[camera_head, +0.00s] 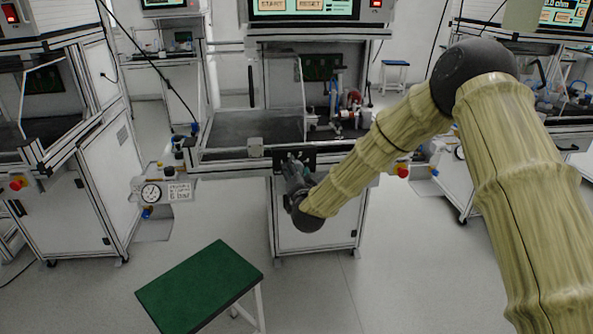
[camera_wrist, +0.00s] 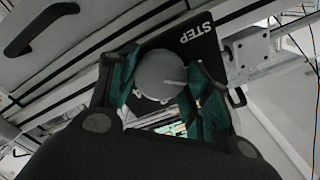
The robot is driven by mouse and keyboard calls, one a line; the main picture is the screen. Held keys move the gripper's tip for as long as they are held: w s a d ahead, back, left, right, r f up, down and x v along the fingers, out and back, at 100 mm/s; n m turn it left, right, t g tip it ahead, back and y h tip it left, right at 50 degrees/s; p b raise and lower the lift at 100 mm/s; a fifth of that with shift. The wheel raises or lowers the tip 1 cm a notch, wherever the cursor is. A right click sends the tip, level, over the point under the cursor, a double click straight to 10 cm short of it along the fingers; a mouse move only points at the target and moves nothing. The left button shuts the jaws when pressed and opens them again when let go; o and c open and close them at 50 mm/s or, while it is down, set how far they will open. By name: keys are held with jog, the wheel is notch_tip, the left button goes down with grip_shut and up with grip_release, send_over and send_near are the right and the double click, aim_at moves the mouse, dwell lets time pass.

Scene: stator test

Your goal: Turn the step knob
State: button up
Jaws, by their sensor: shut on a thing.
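The step knob (camera_wrist: 158,70) is a round grey knob with a light pointer line, set on a black plate (camera_wrist: 197,28) with the white word STEP. My gripper (camera_wrist: 162,82) has its teal-padded fingers on both sides of the knob and is shut on it. The pointer line points to the right in the wrist view. In the head view my gripper (camera_head: 293,172) is at the front of the middle test station, against the black panel (camera_head: 309,154). The knob itself is hidden there behind my gripper.
The middle station (camera_head: 230,155) has an open-fronted work bay above the panel. A pressure gauge (camera_head: 151,193) juts out at its left and a red button (camera_head: 402,171) at its right. A green-topped stool (camera_head: 200,287) stands in front on the left. Other stations flank it.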

jog(key=shift+f+n, duration=0.1)
jog(key=shift+n, duration=1.1)
jog(key=o, duration=1)
jog(key=shift+o, duration=0.2)
jog(key=s+d, duration=0.1)
jog(key=s, duration=1.1)
jog(key=shift+d, duration=0.25)
